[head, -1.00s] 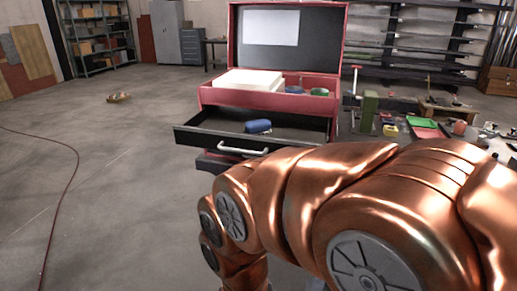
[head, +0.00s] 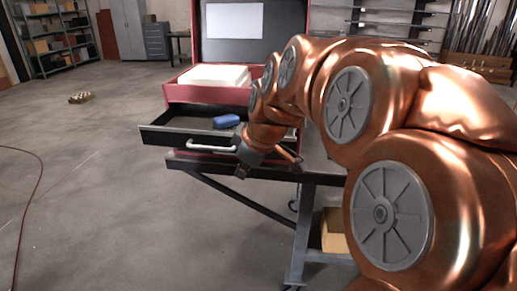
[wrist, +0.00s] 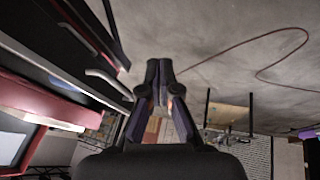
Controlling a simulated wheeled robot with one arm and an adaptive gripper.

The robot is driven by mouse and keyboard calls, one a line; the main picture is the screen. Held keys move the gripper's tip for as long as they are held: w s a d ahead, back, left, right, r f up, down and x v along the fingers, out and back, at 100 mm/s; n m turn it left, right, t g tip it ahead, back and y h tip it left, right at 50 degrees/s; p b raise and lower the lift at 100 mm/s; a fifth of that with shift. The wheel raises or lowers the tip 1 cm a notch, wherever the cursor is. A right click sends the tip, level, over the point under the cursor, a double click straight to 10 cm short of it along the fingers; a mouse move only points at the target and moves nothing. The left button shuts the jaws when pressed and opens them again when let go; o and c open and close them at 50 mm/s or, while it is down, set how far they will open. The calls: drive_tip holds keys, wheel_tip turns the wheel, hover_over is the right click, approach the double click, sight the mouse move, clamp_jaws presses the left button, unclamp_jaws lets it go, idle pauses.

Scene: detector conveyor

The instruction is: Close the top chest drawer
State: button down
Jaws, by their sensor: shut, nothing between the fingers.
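The top chest drawer (head: 160,137) is pulled out from the red tool chest (head: 180,93). It is black with a pale bar handle (head: 203,146) on its front, and a blue object (head: 227,121) lies inside. My arm hides the right part of the drawer and chest.
The chest stands on a dark bench (head: 185,160) with slanted legs. A cardboard box (head: 334,232) sits on a low shelf at right. The floor to the left is open, with a red cable (head: 35,190) lying on it. White material (head: 213,76) lies in the chest top.

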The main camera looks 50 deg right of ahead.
drive_tip(key=d+r+t+h, duration=0.15)
drive_tip(key=d+r, duration=0.25)
drive_tip(key=d, duration=0.4)
drive_tip(key=w+d+f+p, duration=0.4)
drive_tip(key=w+f+p, duration=0.1)
drive_tip(key=w+f, duration=0.2)
drive_tip(key=shift+w+d+f+n, duration=0.2)
drive_tip(key=shift+w+d+n, duration=0.05)
drive_tip(key=shift+d+n, duration=0.1)
drive_tip(key=shift+f, duration=0.1)
